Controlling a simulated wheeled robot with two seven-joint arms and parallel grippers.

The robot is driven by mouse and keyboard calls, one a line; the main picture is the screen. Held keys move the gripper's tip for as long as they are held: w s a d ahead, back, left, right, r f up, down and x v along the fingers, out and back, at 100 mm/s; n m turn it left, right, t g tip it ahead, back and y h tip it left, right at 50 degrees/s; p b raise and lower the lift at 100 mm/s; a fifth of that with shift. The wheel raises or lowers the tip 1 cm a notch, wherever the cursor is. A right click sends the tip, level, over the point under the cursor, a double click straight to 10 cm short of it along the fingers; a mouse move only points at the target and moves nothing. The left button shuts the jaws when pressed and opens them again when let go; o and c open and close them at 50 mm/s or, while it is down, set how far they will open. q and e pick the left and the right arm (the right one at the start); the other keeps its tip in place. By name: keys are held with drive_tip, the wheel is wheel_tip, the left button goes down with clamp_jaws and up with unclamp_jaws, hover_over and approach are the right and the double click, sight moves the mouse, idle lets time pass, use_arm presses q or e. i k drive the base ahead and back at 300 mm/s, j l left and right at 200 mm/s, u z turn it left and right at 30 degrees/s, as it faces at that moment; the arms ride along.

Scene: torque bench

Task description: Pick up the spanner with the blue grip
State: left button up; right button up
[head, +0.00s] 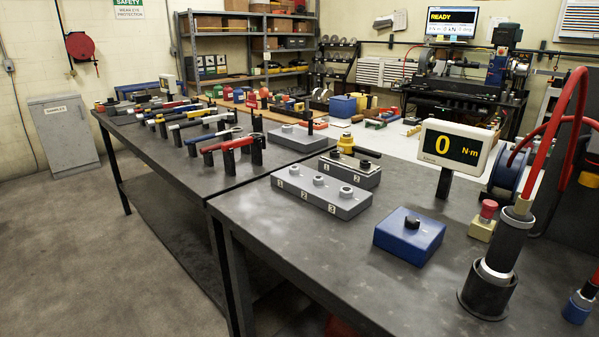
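Several spanners lie across short black stands on the dark left bench. One thin spanner, behind the red-gripped one, appears to have a blue grip (213,135); it is small here and partly overlapped by its neighbours. The spanner with the red grip (232,144) lies closest to the front of the row. Spanners with white or yellow grips (188,114) lie farther back. Neither of my grippers shows in the head view.
The near bench (300,245) holds a numbered grey block (318,192), a blue box (409,236), a display reading 0 N·m (450,145) and a tall black cylindrical tool (503,255) with a red hose. The floor (90,240) at left is clear.

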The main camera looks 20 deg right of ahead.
sight(214, 135)
drive_tip(key=i+j+z, duration=0.3)
drive_tip(key=i+j, duration=0.15)
drive_tip(key=j, duration=0.2)
drive_tip(key=i+j+z, duration=0.2)
drive_tip(key=j, duration=0.15)
drive_tip(key=i+j+z, duration=0.15)
drive_tip(key=j, duration=0.2)
drive_tip(key=i+j+z, duration=0.15)
drive_tip(key=j, duration=0.25)
drive_tip(key=i+j+z, duration=0.15)
drive_tip(key=j, duration=0.3)
